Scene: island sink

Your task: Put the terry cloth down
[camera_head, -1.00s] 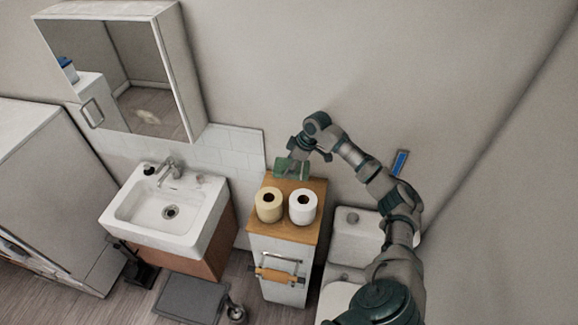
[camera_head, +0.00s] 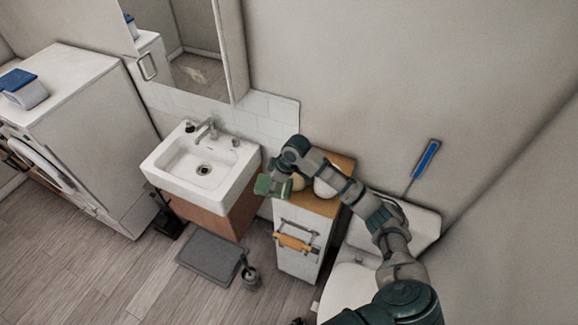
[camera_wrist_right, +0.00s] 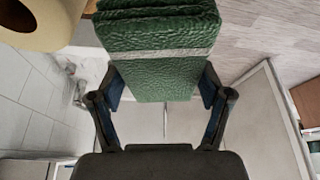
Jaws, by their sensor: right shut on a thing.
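The terry cloth is a folded green cloth with a pale stripe. In the right wrist view the cloth (camera_wrist_right: 160,30) is pinched between the two fingers of my right gripper (camera_wrist_right: 162,85). In the head view the cloth (camera_head: 264,186) hangs in the air at the left side of the narrow cabinet, between it and the sink. My right gripper (camera_head: 281,181) is shut on it, and my right arm reaches in from the lower right. My left gripper is not in view.
A white sink (camera_head: 170,163) with a tap is to the left. The wooden-topped cabinet (camera_head: 343,163) holds toilet rolls, partly hidden by my arm; a roll (camera_wrist_right: 28,22) is close in the wrist view. A washing machine (camera_head: 95,120) stands far left.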

